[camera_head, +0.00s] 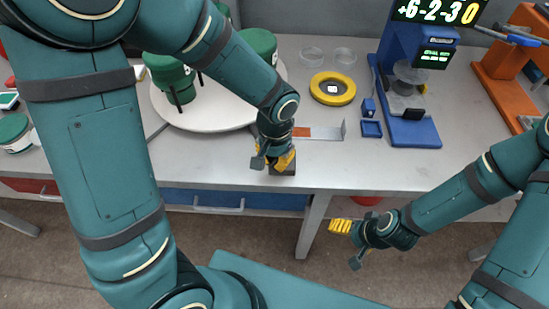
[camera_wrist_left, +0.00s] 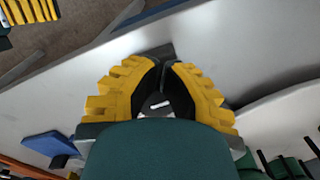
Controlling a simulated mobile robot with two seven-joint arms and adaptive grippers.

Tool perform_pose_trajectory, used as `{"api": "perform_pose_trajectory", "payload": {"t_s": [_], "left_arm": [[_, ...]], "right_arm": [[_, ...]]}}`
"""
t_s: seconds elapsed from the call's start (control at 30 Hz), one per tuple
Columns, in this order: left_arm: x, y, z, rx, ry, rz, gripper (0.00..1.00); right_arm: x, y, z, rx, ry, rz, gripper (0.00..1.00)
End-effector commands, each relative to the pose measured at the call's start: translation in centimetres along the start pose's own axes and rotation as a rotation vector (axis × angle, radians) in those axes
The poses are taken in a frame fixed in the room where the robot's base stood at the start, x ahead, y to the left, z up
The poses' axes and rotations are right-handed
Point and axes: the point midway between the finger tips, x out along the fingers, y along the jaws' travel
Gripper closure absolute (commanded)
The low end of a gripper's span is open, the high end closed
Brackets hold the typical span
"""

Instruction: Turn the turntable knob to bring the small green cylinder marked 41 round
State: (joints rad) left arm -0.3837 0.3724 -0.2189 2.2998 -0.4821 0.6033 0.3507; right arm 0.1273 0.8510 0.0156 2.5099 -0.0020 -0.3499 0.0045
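The white round turntable (camera_head: 207,117) carries several green cylinders, one at its front left (camera_head: 175,84) and one at its back right (camera_head: 260,44). My left arm hides part of it, and no 41 is readable. A dark knob block (camera_head: 284,170) sits at the table's front edge, mostly covered by my left gripper (camera_head: 280,162). In the left wrist view the gripper's yellow fingers (camera_wrist_left: 163,75) curve together, tips almost meeting at the dark block (camera_wrist_left: 160,51); they look closed on the knob. My right gripper (camera_head: 341,226) is shut and empty, in front of the table.
A yellow ring (camera_head: 332,88) and two clear dishes (camera_head: 328,55) lie right of the turntable. A blue scale stand (camera_head: 411,130) with a lit display and an orange stand (camera_head: 510,85) are further right. A green-lidded jar (camera_head: 14,132) stands at the left.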

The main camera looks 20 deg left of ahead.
Motion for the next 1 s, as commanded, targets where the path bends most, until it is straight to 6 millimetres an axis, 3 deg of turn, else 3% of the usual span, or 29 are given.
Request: {"api": "perform_pose_trajectory", "payload": {"t_s": [0.67, 1.0], "left_arm": [[-0.26, -0.47, -0.61, -0.001, 0.02, 0.001, 1.0], [-0.24, -0.54, 0.15, -0.002, 0.019, 0.001, 1.0]], "right_arm": [[0.61, 0.23, -0.09, -0.001, 0.003, 0.0, 0.14], [0.79, 0.3, -0.07, 0.0, 0.003, 0.0, 0.14]]}}
